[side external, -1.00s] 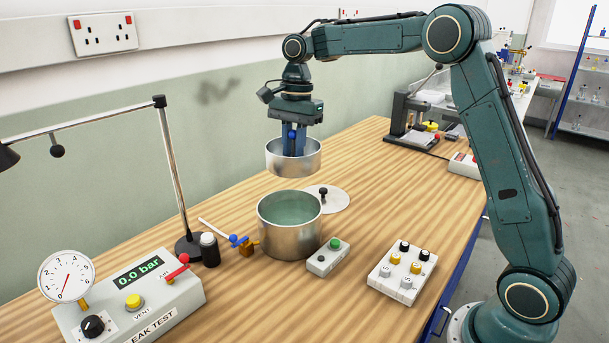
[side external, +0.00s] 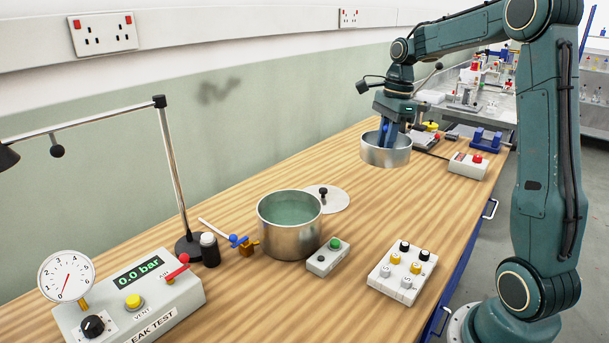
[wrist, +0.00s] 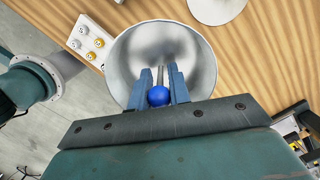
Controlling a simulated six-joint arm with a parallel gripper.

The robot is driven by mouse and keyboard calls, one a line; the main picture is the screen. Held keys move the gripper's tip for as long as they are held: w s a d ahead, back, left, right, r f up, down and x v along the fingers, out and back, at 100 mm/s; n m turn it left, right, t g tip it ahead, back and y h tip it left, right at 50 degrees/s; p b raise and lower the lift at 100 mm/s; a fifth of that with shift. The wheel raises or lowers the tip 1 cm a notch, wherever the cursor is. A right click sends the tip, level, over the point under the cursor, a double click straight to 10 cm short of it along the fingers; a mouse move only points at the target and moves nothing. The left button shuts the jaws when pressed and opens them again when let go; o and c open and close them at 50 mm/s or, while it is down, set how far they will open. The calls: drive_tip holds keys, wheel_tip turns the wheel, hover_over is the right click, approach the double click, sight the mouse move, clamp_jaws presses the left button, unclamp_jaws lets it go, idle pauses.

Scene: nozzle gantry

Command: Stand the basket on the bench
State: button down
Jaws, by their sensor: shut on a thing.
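The basket (side external: 385,154) is a round silvery metal vessel with a handle post topped by a blue knob. It hangs upright from my gripper (side external: 388,132) over the back right part of the wooden bench (side external: 330,180). Whether its base touches the bench is hard to tell. In the wrist view, the jaws (wrist: 159,92) are shut around the post just beyond the blue knob (wrist: 159,96), and the basket (wrist: 197,50) opens toward the camera, looking empty.
An open metal pot (side external: 290,240) with greenish liquid stands mid-bench, with a round lid (side external: 330,200) behind it. A button box (side external: 327,257), a control block (side external: 402,273), a lamp stand (side external: 190,245) and a leak tester (side external: 130,290) are nearby. A red-button box (side external: 467,166) stands right of the basket.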

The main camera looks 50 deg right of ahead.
drive_tip(key=shift+s+f, duration=0.1)
wheel_tip(320, 180, down, 20)
drive_tip(key=shift+r, duration=0.1)
idle(1.1)
drive_tip(key=c, duration=1.3)
unclamp_jaws()
wheel_tip(320, 180, up, 12)
drive_tip(key=d, duration=0.1)
drive_tip(key=shift+s+d, duration=0.15)
drive_tip(key=shift+s, duration=0.25)
